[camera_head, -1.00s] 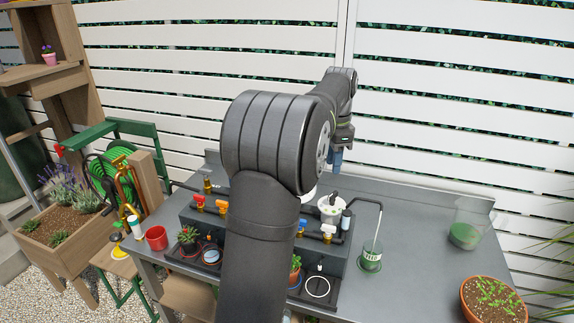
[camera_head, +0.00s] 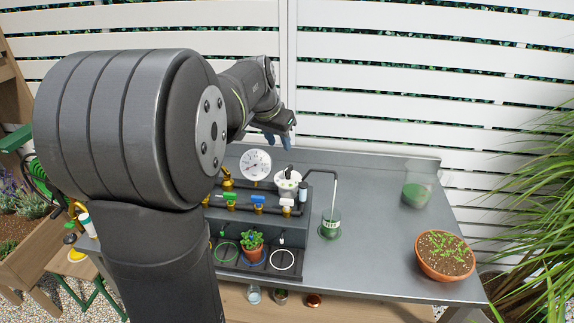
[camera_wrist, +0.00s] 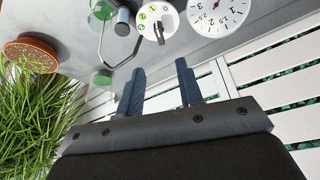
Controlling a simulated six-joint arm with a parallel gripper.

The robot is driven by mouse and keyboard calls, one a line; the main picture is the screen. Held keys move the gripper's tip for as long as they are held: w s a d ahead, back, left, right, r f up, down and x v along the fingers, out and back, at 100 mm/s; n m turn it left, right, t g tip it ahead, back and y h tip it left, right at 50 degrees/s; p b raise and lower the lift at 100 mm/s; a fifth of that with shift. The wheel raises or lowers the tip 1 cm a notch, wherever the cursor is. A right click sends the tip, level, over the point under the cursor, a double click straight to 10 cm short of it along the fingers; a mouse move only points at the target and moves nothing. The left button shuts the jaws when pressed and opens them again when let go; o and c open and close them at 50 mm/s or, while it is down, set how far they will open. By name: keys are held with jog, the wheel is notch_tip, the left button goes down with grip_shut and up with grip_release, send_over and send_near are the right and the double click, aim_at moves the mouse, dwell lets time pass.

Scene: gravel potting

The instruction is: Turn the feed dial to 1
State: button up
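The feed dial (camera_head: 288,181) is a white disc with a black knob, standing at the back of the grey pipe unit. It also shows at the top of the wrist view (camera_wrist: 146,24), with green marks around its black elongated knob; which mark the knob points to I cannot tell. My gripper (camera_head: 279,143) is above and behind the dial, apart from it. In the wrist view its two blue fingers (camera_wrist: 160,80) are spread with nothing between them.
A round white gauge (camera_head: 255,164) stands just left of the dial. A bent pipe runs right from the dial to a green-filled glass (camera_head: 330,224). Small valves (camera_head: 258,200) line the unit's front.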

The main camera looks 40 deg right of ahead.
aim_at(288, 167)
jog(key=x, duration=1.1)
jog(key=shift+d+f, duration=0.15)
jog(key=shift+f, duration=0.2)
jog(key=shift+c, duration=0.4)
grip_shut()
